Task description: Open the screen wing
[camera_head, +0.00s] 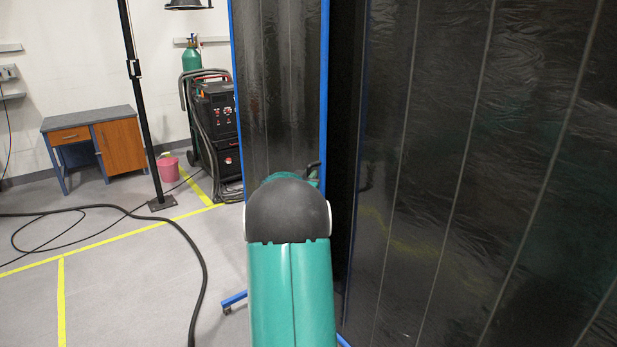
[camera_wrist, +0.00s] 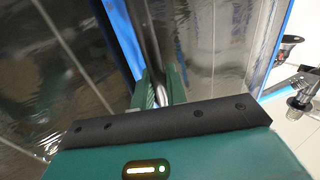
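The screen wing (camera_head: 282,80) is a dark glossy panel in a blue frame, left of a larger dark screen panel (camera_head: 450,170). A dark narrow gap lies between them. In the wrist view the blue upright (camera_wrist: 120,40) and a glossy panel (camera_wrist: 205,45) stand ahead. My gripper (camera_wrist: 160,88) shows two green fingers with a grey metal bar (camera_wrist: 153,50) between them, near the frame edge. I cannot tell whether the fingers press on the bar. In the head view my green arm hides the gripper; a small dark curved piece (camera_head: 313,167) shows just beyond it.
A black welding machine (camera_head: 217,125) and a green gas cylinder (camera_head: 191,55) stand left of the wing. A desk (camera_head: 95,140), pink bucket (camera_head: 168,169) and black post (camera_head: 140,100) are further left. A blue foot (camera_head: 234,299) sticks out low.

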